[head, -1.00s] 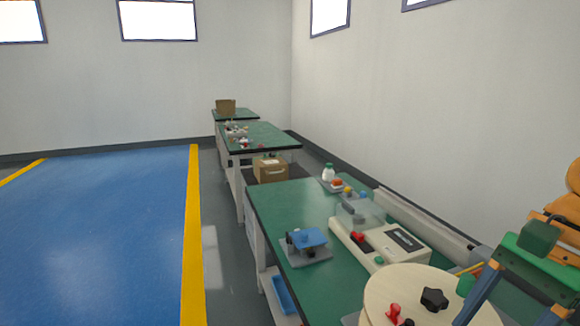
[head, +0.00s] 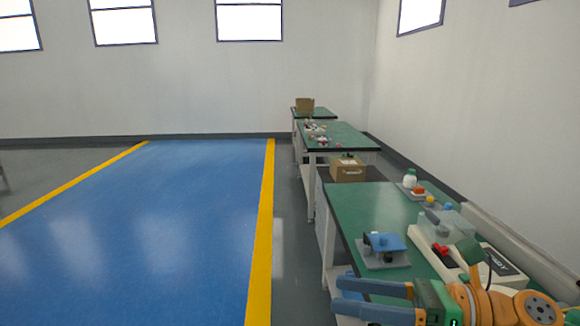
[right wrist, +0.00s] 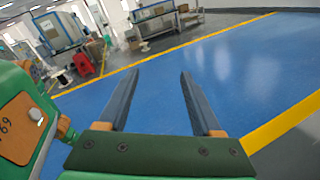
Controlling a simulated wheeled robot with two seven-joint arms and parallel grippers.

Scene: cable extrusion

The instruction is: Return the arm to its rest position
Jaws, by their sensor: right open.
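My right gripper (head: 338,296) comes in from the lower right of the head view, with its blue-grey fingers pointing left. It is in front of the near end of the green bench (head: 367,208), beside the small blue-topped device (head: 385,242). In the right wrist view the two fingers (right wrist: 158,80) are spread apart, with only blue floor between them. The gripper is open and empty. My left gripper is not in view.
On the bench stand a white machine (head: 497,262) with a clear cover and a white bottle (head: 410,179). Farther benches and a cardboard box (head: 347,169) lie behind. The blue floor (head: 150,240) at left is clear, edged by a yellow line (head: 264,230).

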